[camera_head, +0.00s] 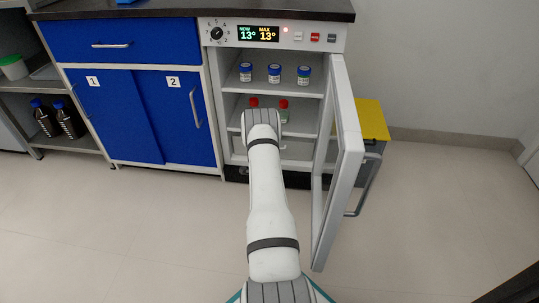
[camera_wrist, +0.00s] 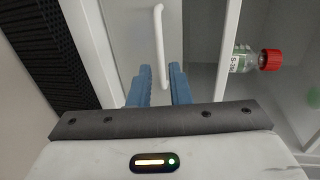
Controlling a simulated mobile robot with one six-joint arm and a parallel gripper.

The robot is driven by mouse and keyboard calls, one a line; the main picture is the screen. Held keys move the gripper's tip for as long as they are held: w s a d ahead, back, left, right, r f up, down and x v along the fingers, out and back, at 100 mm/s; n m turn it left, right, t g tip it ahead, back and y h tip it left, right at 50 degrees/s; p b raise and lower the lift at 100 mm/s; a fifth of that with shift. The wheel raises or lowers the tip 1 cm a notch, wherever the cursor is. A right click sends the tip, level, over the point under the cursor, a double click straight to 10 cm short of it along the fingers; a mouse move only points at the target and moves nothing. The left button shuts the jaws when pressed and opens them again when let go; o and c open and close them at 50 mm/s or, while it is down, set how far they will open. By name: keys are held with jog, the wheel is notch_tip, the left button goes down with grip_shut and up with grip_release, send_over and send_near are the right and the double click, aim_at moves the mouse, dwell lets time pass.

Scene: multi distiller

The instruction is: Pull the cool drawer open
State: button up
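The cool drawer (camera_wrist: 127,30) shows in the wrist view as a pale flat front with a white bar handle (camera_wrist: 160,40). In the head view my arm covers most of the low part of the cooler (camera_head: 238,60), where the drawer sits. My gripper (camera_wrist: 160,80) has two blue fingers, spread apart with a gap. The handle's near end shows in line with that gap; I cannot tell whether it lies between the fingers. I see no finger clearly touching it. In the head view my gripper is hidden behind my arm.
The cooler's door (camera_head: 341,150) stands open on the right, close to my arm. Blue-capped jars (camera_head: 275,74) stand on the upper shelf; red-capped bottles (camera_head: 284,112) stand below. One red-capped bottle (camera_wrist: 244,60) is beside the drawer in the wrist view. Blue cabinets (camera_head: 130,110) are left.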

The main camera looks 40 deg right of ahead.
jog(key=b+x, duration=0.2)
jog(key=x, duration=0.4)
jog(key=shift+w+d, duration=0.1)
grip_shut()
